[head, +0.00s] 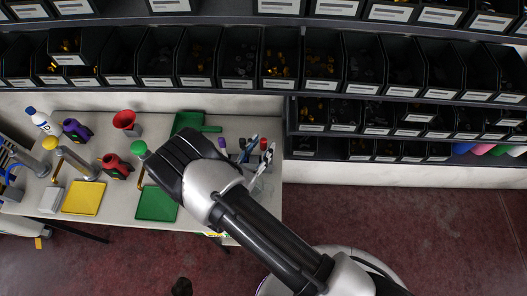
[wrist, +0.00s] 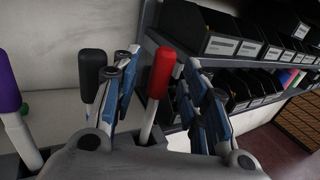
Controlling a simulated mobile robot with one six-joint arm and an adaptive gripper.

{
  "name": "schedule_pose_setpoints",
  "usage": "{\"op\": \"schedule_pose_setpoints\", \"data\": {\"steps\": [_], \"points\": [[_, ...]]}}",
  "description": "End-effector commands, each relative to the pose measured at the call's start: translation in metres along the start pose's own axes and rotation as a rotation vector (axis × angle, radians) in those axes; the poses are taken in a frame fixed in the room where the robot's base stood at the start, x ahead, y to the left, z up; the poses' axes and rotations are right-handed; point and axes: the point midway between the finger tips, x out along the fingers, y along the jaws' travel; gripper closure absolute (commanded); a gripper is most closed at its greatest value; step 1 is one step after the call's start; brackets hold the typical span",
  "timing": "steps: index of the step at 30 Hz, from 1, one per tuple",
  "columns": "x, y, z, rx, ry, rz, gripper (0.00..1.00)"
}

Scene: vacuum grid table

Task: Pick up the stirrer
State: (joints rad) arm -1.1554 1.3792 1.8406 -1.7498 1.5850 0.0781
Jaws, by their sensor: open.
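Several upright tools stand in a grey holder (wrist: 38,160) on the table. One has a red handle (wrist: 162,73) on a pale shaft, one a black handle (wrist: 93,75), one a purple handle (wrist: 9,82). I cannot tell for certain which is the stirrer. My gripper (wrist: 160,62) is open, its blue-padded fingers on either side of the red-handled tool, with the black handle just outside the left finger. I cannot tell whether a finger touches the red one. In the head view the gripper (head: 258,150) is at the table's right end, and my arm hides part of the holder.
Shelves of black bins (head: 321,58) stand behind and to the right. The red floor (head: 430,220) at right looks clear.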

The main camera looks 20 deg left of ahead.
Motion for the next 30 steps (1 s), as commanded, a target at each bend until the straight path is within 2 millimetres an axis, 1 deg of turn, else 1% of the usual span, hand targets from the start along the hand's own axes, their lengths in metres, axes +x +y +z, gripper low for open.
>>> {"op": "schedule_pose_setpoints", "data": {"steps": [1,4,12,27,30], "points": [[0.008,-0.001,-0.001,0.0,0.0,-0.003,0.6],[0.016,-0.001,-0.001,0.001,0.0,-0.001,0.6],[0.018,0.0,0.0,0.0,0.0,0.001,0.6],[0.018,0.0,0.0,0.0,0.0,0.0,0.94],[0.018,0.0,0.0,0.0,0.0,0.0,0.98]]}}
